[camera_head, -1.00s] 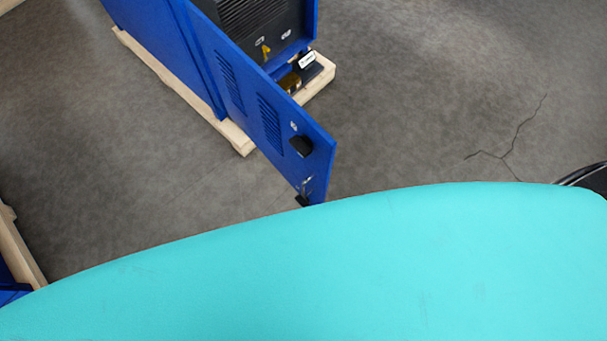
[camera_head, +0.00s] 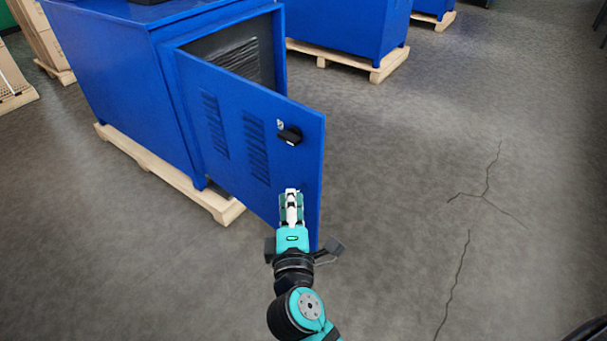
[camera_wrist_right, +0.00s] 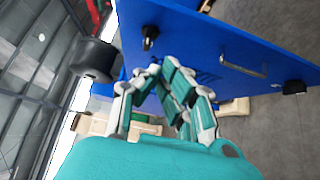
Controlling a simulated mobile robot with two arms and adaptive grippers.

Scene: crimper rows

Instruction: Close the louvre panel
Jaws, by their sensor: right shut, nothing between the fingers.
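The blue louvre panel (camera_head: 236,140) stands open, swung out from the blue cabinet (camera_head: 120,75). It has two columns of slots and a black knob (camera_head: 290,136) near its free edge. My right gripper (camera_head: 291,194) is shut and empty, in front of the lower part of the panel near that edge. In the right wrist view the gripper (camera_wrist_right: 162,72) has its fingers together close to the panel (camera_wrist_right: 205,42). The knob (camera_wrist_right: 150,36) and a metal handle (camera_wrist_right: 246,68) show there too. I cannot tell whether the fingers touch the panel. My left gripper is not in view.
The cabinet stands on a wooden pallet (camera_head: 150,165), which sticks out below the panel. More blue cabinets (camera_head: 345,28) on pallets stand behind.

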